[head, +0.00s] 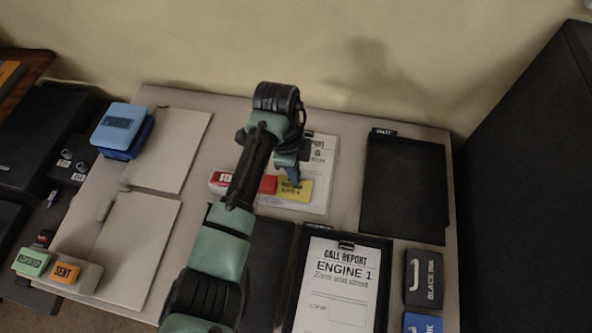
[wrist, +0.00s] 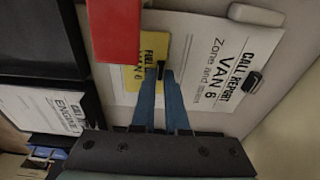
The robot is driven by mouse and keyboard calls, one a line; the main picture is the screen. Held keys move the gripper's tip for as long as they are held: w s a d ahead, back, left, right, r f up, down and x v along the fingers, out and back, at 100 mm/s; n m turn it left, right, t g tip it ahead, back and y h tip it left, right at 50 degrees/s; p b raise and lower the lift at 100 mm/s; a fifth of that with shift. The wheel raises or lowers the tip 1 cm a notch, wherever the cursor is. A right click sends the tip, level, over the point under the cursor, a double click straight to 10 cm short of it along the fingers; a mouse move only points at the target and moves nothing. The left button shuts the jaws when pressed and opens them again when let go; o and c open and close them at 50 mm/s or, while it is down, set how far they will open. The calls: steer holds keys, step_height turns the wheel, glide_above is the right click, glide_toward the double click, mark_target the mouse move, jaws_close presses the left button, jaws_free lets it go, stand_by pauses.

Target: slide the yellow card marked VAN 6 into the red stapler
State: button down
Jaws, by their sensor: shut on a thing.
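The yellow card marked VAN 6 (head: 296,191) is held over the VAN 6 call report sheet (head: 319,192). In the wrist view the card (wrist: 152,46) shows its print. My gripper (head: 291,178) is shut on the card's edge; its blue fingers (wrist: 161,72) meet there in the wrist view. The red stapler (head: 267,185) lies just left of the card, partly hidden by my arm. The stapler (wrist: 114,32) also shows in the wrist view, beside the card's edge. I cannot tell whether the card touches it or is inside its mouth.
A clipboard with the ENGINE 1 report (head: 338,283) lies in front. An empty black tray (head: 404,190) is at right, ink boxes (head: 423,278) below it. Blue pads (head: 121,127) and stamps (head: 65,273) are at left. Pale folders (head: 130,240) lie between.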

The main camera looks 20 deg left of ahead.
steer(key=shift+a, duration=0.25)
steer(key=shift+s+a, duration=0.1)
steer(key=shift+a, duration=0.25)
steer(key=shift+s+a, duration=0.1)
steer(key=shift+a, duration=0.4)
stand_by(1.1)
steer(key=c, duration=0.9)
jaws_free()
steer(key=shift+f, duration=0.1)
steer(key=shift+o, duration=0.3)
steer(key=shift+f, duration=0.1)
steer(key=shift+s, duration=0.1)
